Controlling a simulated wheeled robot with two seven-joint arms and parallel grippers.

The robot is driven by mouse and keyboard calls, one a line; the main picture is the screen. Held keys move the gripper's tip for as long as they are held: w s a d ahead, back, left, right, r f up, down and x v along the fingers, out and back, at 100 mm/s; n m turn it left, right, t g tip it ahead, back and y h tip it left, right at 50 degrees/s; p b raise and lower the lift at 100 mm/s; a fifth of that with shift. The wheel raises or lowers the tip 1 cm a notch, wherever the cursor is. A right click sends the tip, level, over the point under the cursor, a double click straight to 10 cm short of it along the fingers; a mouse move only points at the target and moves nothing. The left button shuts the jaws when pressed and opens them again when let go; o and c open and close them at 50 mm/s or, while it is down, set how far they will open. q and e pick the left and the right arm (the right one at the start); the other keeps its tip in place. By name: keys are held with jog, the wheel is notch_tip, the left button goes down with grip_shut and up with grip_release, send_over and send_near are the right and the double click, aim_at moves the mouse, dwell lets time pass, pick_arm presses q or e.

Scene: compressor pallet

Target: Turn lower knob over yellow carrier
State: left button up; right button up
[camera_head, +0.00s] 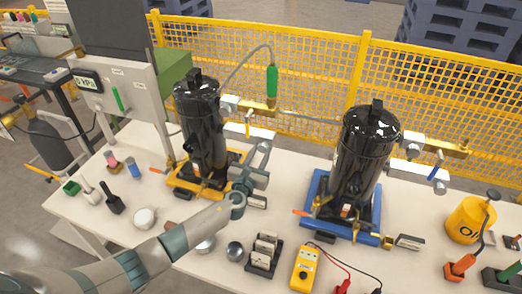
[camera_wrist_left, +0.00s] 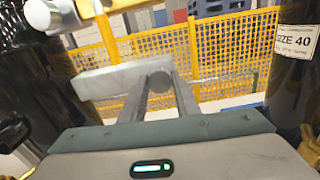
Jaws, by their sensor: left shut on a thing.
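A black compressor (camera_head: 202,120) stands on the yellow carrier (camera_head: 187,186), left of the middle in the head view. Brass and silver fittings (camera_head: 258,109) stick out on its right, with a pale silver block (camera_head: 257,131) lower down. My left gripper (camera_head: 262,150) is just below and in front of this block. In the left wrist view my left gripper (camera_wrist_left: 160,92) is shut on a small grey round knob (camera_wrist_left: 159,80) at the right end of the pale block (camera_wrist_left: 110,80). The fingertips partly hide the knob, and its turn angle cannot be told. My right gripper is not in view.
A second black compressor (camera_head: 364,150) stands on a blue carrier (camera_head: 330,222) to the right. A yellow meter (camera_head: 304,267), small parts and a yellow oil can (camera_head: 466,221) lie on the white table. A yellow mesh fence (camera_head: 310,75) runs behind.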

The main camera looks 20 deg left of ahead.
pick_arm(q)
jog(key=shift+f+m, duration=0.15)
jog(key=shift+m, duration=0.15)
jog(key=o, duration=1.1)
jog(key=shift+c, duration=0.2)
jog(key=s+b, duration=0.3)
jog(key=s, duration=1.4)
jog(key=shift+s+a, duration=0.25)
jog(key=shift+a, duration=0.1)
